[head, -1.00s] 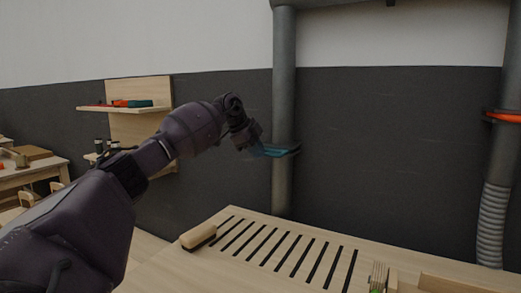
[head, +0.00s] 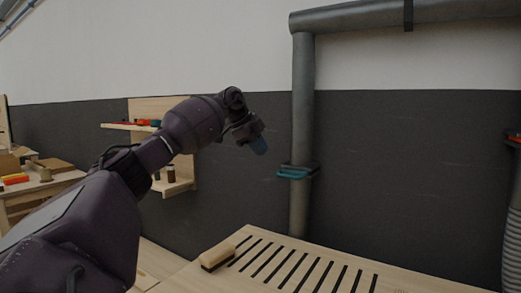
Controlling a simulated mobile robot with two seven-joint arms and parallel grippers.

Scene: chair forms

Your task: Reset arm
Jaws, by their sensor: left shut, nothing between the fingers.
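My left arm comes in from the left in the head view and is raised above the workbench. My left gripper (head: 259,146) is at its end, small and pointing down to the right, with its fingers together and nothing held. It is in the air in front of the dark wall, to the left of the vertical grey pipe. My right gripper is out of view.
A slatted wooden workbench (head: 342,266) lies below, with a wooden-backed brush (head: 217,257) at its left edge. A grey pipe (head: 303,120) with a teal clamp (head: 294,174) stands behind. Wall shelves (head: 160,190) and a side table (head: 40,190) are at left.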

